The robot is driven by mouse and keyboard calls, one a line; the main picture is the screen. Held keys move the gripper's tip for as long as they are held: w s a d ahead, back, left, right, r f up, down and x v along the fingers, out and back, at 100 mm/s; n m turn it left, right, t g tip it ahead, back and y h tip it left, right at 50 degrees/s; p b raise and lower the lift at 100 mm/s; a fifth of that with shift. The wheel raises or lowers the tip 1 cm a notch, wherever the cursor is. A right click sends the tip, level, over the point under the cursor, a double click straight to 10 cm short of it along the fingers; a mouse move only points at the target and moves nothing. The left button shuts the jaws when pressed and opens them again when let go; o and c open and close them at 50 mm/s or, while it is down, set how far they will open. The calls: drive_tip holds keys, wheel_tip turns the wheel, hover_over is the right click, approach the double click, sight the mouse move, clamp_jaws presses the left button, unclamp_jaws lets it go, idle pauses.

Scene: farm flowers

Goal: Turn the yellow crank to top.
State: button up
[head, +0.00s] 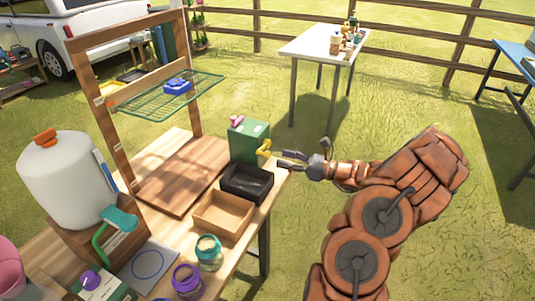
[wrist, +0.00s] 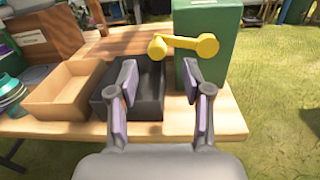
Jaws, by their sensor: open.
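The yellow crank (head: 264,148) is on the side of a green box (head: 248,143) at the table's back right corner. In the wrist view the crank (wrist: 182,42) lies nearly level. One round end is in front of the green box (wrist: 208,75) and the other sticks out left beyond the box's edge. My gripper (head: 285,159) is to the right of the crank, pointing toward it. In the wrist view my gripper (wrist: 166,88) is open and empty, its fingers apart and below the crank, not visibly touching it.
A black tray (head: 246,183) and a cardboard tray (head: 223,215) sit on the table beside the box. A pink crank (head: 236,121) is on the box's other side. A wooden frame with a green wire shelf (head: 150,97) stands behind. Open grass lies to the right.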

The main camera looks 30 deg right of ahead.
sight(268, 155)
drive_tip(key=p+x, duration=0.1)
drive_tip(key=x, duration=0.5)
drive_tip(key=shift+w+a, duration=0.2)
drive_tip(key=shift+a, duration=0.1)
drive_tip(key=shift+c, duration=0.2)
clamp_jaws()
